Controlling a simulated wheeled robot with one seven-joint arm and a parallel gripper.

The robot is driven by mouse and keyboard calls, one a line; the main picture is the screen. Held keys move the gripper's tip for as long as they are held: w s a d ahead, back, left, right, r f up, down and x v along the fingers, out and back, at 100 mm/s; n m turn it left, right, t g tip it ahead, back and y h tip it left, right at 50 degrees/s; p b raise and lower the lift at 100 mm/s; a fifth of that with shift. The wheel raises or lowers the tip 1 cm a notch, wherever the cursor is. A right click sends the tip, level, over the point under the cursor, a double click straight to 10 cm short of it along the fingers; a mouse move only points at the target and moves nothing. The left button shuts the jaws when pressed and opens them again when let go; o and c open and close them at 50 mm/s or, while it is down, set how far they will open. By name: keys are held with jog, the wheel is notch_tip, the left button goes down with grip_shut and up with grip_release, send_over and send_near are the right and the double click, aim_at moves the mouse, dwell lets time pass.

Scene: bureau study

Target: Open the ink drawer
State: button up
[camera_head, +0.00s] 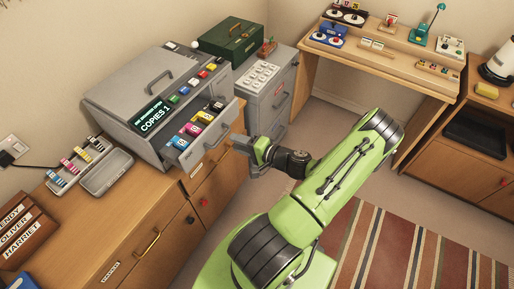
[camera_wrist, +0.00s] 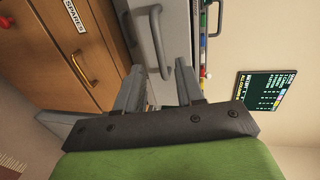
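The ink drawer (camera_head: 196,150) juts out from the front of the grey copier (camera_head: 150,85), with several coloured cartridges lying in it. The copier's display (camera_head: 153,117) shows small words that seem to say the ink drawer is open, above "COPIES 1". My gripper (camera_head: 242,145) is just in front of the drawer. In the wrist view, the two fingers of my gripper (camera_wrist: 160,78) are spread apart with nothing between them. The grey drawer handle (camera_wrist: 158,42) is just beyond the fingertips. I see no clear contact with it.
Wooden cabinets (camera_head: 145,240) stand below the copier. A tray of small cartridges (camera_head: 80,160) is at left. A striped rug (camera_head: 400,250) covers clear floor at right.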

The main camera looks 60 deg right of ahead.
jog(key=v, duration=1)
jog(key=w+a+r+n+g+y, duration=0.2)
jog(key=w+a+r+n+g, duration=0.2)
jog(key=a+n+g, duration=0.3)
jog(key=w+a+r+n+g+y, duration=0.2)
jog(key=w+a+r+n+g, duration=0.3)
jog(key=a, duration=0.4)
jog(key=s+a+r+n+t+h, duration=0.1)
jog(key=s+a+r+n+h, duration=0.1)
jog(key=s+a+r, duration=0.2)
jog(key=s+a+r+n+t+h, duration=0.1)
jog(key=s+a+r+n+h, duration=0.1)
jog(key=a+r, duration=0.5)
notch_tip(320, 180, up, 3)
jog(key=s+n, duration=0.1)
jog(key=s, duration=0.1)
jog(key=shift+s+f+n+h, duration=0.25)
jog(key=shift+s+n+h, duration=0.05)
dwell(3.6)
